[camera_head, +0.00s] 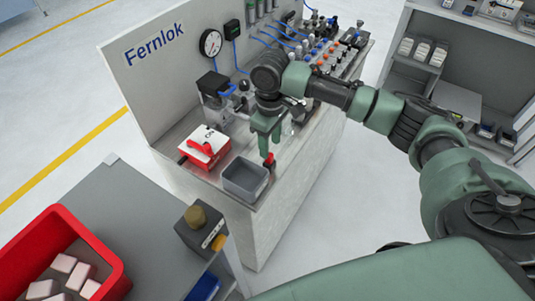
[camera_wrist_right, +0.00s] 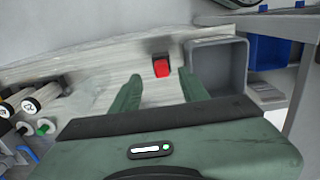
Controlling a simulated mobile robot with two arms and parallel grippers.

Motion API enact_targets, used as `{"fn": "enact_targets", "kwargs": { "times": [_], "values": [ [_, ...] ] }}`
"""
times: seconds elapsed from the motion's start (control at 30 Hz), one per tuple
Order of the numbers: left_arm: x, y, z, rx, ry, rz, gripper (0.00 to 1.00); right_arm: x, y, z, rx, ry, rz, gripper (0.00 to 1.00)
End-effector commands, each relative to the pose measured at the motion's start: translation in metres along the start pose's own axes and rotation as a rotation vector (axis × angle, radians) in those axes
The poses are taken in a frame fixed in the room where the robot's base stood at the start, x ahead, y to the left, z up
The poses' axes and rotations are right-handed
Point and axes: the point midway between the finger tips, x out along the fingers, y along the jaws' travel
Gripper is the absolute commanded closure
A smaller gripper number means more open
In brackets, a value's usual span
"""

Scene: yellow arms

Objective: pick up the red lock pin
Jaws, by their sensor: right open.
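The red lock pin (camera_head: 268,160) is a small red piece on the workbench top, right beside the grey bin. It also shows in the right wrist view (camera_wrist_right: 161,67), between and just beyond my two fingertips. My right gripper (camera_head: 265,148) points down over the bench, open, with its fingers apart and nothing between them in the wrist view (camera_wrist_right: 159,78). The part of the pin below its red top is dark and hard to make out. I cannot tell whether a finger touches it. My left gripper is not in view.
The grey bin (camera_head: 240,190) stands close to the pin, at the bench edge. A red-and-white box with a red handle (camera_head: 205,146) sits left of it. Gauges, hoses and fittings (camera_head: 330,55) crowd the back. A red crate (camera_head: 110,262) stands on a grey table at front left.

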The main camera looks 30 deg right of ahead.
Motion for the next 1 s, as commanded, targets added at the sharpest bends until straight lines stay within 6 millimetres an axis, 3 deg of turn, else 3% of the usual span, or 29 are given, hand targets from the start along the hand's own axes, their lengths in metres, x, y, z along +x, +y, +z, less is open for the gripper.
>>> {"fn": "enact_targets", "kwargs": {
  "times": [0.1,0.27,0.4,0.63,0.67,0.8,1.0],
  "values": [
    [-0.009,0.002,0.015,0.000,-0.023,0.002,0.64,0.013,-0.002,-0.002,0.000,-0.002,-0.002,0.55],
    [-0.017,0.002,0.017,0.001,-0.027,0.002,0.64,0.038,-0.003,-0.004,0.000,-0.003,-0.002,0.55],
    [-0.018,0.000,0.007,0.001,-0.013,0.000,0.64,0.051,-0.002,-0.004,-0.001,0.000,0.001,0.55],
    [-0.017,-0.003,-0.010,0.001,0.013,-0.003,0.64,0.053,-0.002,-0.004,-0.001,0.001,0.001,0.55],
    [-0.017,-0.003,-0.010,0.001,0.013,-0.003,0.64,0.053,-0.002,-0.004,-0.001,0.001,0.001,0.61],
    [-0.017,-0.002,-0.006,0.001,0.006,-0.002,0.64,0.053,-0.002,-0.004,-0.001,0.001,0.001,1.00],
    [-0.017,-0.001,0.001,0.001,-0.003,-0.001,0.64,0.052,-0.002,-0.005,-0.001,0.001,0.001,1.00]
  ]
}}
